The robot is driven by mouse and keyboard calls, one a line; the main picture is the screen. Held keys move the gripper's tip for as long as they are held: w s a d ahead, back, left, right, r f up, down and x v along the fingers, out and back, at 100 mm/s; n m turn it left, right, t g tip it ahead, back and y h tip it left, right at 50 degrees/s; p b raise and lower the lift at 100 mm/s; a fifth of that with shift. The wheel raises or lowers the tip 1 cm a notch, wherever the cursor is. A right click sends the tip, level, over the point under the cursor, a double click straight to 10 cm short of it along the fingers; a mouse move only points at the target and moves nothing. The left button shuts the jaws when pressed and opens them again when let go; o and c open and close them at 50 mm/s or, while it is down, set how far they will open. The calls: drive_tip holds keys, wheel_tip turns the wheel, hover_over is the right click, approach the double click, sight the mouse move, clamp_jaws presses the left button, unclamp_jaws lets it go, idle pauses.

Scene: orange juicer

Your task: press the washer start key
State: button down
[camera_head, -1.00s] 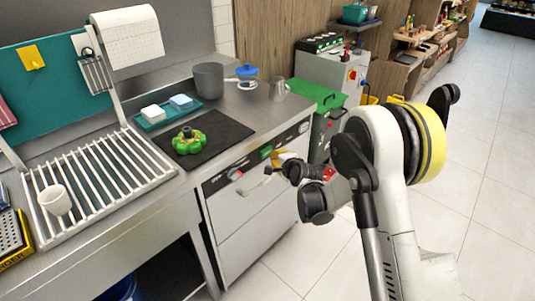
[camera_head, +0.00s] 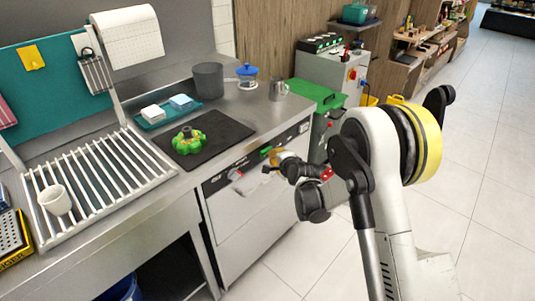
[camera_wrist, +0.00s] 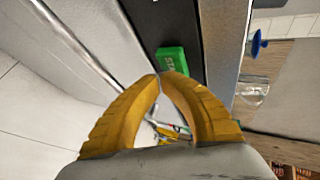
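The washer (camera_head: 250,222) is a steel front under the counter with a dark control strip (camera_head: 220,180) along its top. A green key marked START sits on that strip, large in the wrist view (camera_wrist: 172,60) and small in the head view (camera_head: 266,151). My gripper's yellow fingers (camera_wrist: 160,76) are closed with their tips together and nothing between them. The tips are right at the key's lower edge in the wrist view; I cannot tell whether they touch it. In the head view my gripper (camera_head: 274,158) is close in front of the strip's right part.
A long metal bar (camera_wrist: 75,40) runs beside the strip in the wrist view. The counter above holds a black mat (camera_head: 225,130) with a green juicer part (camera_head: 188,140), a grey pot (camera_head: 208,80) and a metal jug (camera_head: 278,90). Open tiled floor (camera_head: 465,190) lies to the right.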

drive_tip(key=shift+w+a, duration=0.3)
drive_tip(key=shift+a, duration=0.05)
idle(0.8)
drive_tip(key=shift+s+d, duration=0.6)
drive_tip(key=shift+d, duration=0.1)
drive_tip(key=shift+d, duration=0.1)
drive_tip(key=s+d, duration=0.1)
drive_tip(key=d, duration=0.1)
drive_tip(key=s+d, duration=0.1)
drive_tip(key=s, duration=0.1)
drive_tip(key=shift+d, duration=0.4)
idle(0.7)
